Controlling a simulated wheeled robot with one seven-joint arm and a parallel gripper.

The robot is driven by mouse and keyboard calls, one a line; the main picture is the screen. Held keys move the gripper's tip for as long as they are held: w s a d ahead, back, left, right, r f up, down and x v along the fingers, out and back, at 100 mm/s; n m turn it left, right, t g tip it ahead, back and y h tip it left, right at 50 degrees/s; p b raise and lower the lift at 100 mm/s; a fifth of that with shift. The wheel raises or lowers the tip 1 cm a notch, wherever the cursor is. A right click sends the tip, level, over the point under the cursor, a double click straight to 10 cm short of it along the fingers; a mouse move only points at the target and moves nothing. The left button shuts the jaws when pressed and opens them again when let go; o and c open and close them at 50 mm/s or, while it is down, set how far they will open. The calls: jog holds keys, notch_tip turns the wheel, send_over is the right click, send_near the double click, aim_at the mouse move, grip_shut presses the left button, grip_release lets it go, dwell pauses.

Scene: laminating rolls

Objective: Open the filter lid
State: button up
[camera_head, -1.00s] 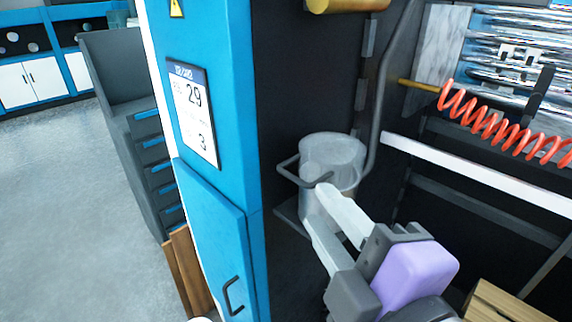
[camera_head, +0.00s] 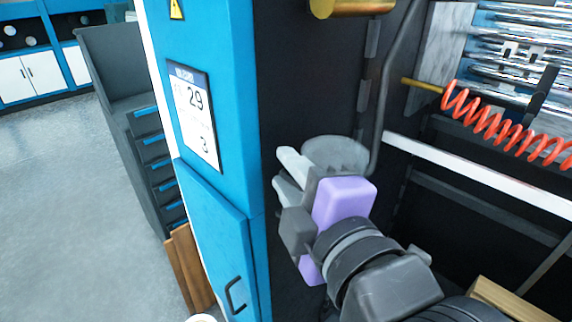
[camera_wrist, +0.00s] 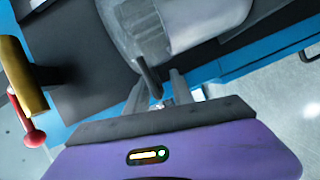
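The filter is a grey, partly see-through canister on the dark side of the machine. Its round lid (camera_head: 338,152) shows in the head view, while my gripper hides its body and handle. In the wrist view the filter (camera_wrist: 200,22) fills the top middle, and its dark handle bar (camera_wrist: 150,78) reaches down between my fingers. My gripper (camera_head: 281,167) is at the left front of the lid, fingers pointing up and left. In the wrist view my gripper (camera_wrist: 158,88) shows a gap between its fingers, around the handle's end. Contact with the handle cannot be told.
A blue cabinet (camera_head: 215,215) stands close to the left of my gripper. A grey pipe (camera_head: 388,95) runs just right of the lid, with a red coiled hose (camera_head: 500,125) further right. A yellow cylinder (camera_head: 350,8) sits above. Open floor lies at far left.

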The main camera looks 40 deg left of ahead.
jog(key=shift+w+a+f, duration=0.1)
jog(key=shift+w+a, duration=0.15)
jog(key=shift+a, duration=0.25)
jog(key=shift+c, duration=0.2)
grip_shut()
jog(key=shift+f, duration=0.3)
dwell(0.7)
